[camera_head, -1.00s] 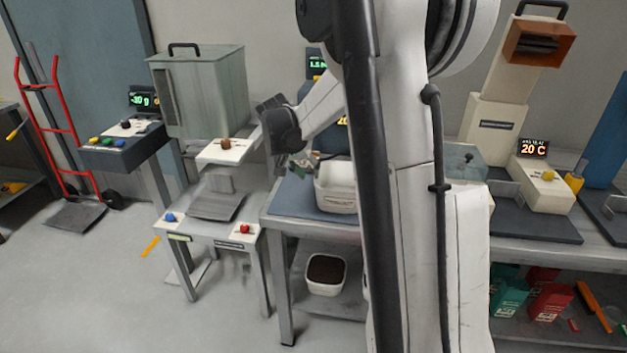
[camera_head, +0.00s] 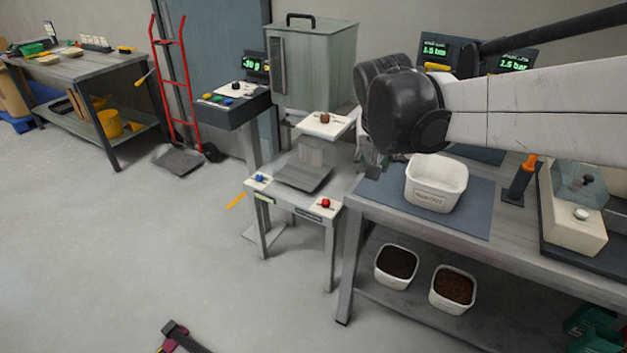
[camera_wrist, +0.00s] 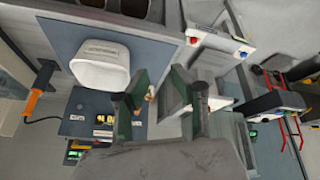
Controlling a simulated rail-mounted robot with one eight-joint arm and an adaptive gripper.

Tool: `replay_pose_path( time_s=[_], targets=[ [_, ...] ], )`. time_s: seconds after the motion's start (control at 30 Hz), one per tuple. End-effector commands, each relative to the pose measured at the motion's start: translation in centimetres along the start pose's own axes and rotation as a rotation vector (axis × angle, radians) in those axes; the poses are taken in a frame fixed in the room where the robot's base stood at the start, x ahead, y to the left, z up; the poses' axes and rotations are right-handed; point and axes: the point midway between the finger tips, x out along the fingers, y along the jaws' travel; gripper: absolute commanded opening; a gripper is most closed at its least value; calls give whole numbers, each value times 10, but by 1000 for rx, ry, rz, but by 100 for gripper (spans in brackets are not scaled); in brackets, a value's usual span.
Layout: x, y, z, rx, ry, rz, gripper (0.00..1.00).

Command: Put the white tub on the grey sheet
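The white tub (camera_head: 436,184) stands upright on the blue-grey sheet (camera_head: 478,216) on the workbench and looks empty. A small label is on its front. In the wrist view the tub (camera_wrist: 99,66) sits left of my gripper (camera_wrist: 161,76), over the sheet (camera_wrist: 152,50). My gripper's two dark green fingers are spread with nothing between them. In the head view my gripper (camera_head: 373,169) is small and partly hidden beneath the dark wrist, left of the tub and apart from it.
Two tubs with dark contents, one (camera_head: 397,266) and another (camera_head: 453,289), stand on the lower shelf. An orange-handled tool (camera_head: 523,176) stands right of the sheet. Open floor lies at front left.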

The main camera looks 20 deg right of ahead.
Motion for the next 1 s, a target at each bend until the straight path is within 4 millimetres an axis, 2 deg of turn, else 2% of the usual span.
replay_pose_path(
  time_s=[0.1, 0.3, 0.5, 0.6, 0.8, 1.0],
  targets=[
    [-20, -11, 31, -59, 29, -55, 24],
    [-45, -28, 82, -156, 83, -145, 24],
    [-58, -40, 131, -243, 139, -225, 24],
    [-61, -44, 149, -276, 161, -255, 24],
    [-63, -49, 167, -308, 185, -285, 24],
    [-63, -49, 168, -311, 188, -288, 24]
  ],
)
